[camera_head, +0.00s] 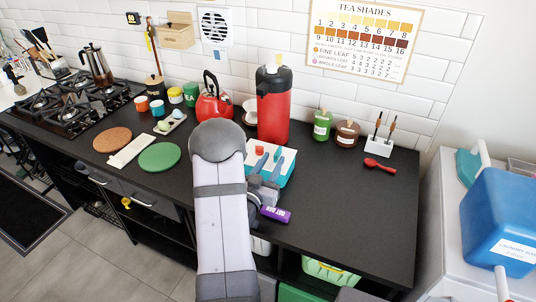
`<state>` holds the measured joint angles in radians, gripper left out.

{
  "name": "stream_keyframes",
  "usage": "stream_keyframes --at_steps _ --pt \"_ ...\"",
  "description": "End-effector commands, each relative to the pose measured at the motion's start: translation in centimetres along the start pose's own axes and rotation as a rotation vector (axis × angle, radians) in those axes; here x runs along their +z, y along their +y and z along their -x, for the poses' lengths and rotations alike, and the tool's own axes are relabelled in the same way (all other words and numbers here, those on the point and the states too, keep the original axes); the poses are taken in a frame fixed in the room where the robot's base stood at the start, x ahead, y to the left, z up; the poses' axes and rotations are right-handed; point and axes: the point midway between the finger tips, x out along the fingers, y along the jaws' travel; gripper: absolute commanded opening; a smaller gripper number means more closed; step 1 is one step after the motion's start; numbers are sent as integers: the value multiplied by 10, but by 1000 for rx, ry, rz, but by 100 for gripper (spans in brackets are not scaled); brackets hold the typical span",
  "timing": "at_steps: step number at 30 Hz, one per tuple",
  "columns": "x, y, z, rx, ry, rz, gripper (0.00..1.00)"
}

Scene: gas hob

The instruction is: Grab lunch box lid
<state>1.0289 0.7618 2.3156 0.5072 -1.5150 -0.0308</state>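A teal-sided box with a white top (287,178), which looks like the lunch box, stands on the black counter right of the middle. I cannot make out a separate lid edge. My gripper (269,163) is over the box, its two fingers apart and pointing toward the back wall. Small red and teal patches show by the fingertips; I cannot tell what they belong to. I see nothing clearly held, and cannot tell if the fingers touch the box. My arm and gripper hide the box's front left part.
A purple item (276,214) lies at the counter's front edge. Behind the box stand a red dispenser (273,108) and a red kettle (213,104). A green round mat (160,157) lies left of my arm.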

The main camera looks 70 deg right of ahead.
Motion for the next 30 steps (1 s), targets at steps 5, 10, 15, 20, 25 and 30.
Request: stream_keyframes --at_steps 5,10,15,20,25,30 --pt "-2 0 -22 2 1 0 31" --pt "0 -1 -32 1 -1 0 31" --pt "0 -1 -32 0 -1 1 31" --pt "0 -1 -32 0 0 0 7" --pt "-1 -1 -32 0 1 0 0" --pt "-1 -1 -32 0 1 0 0"
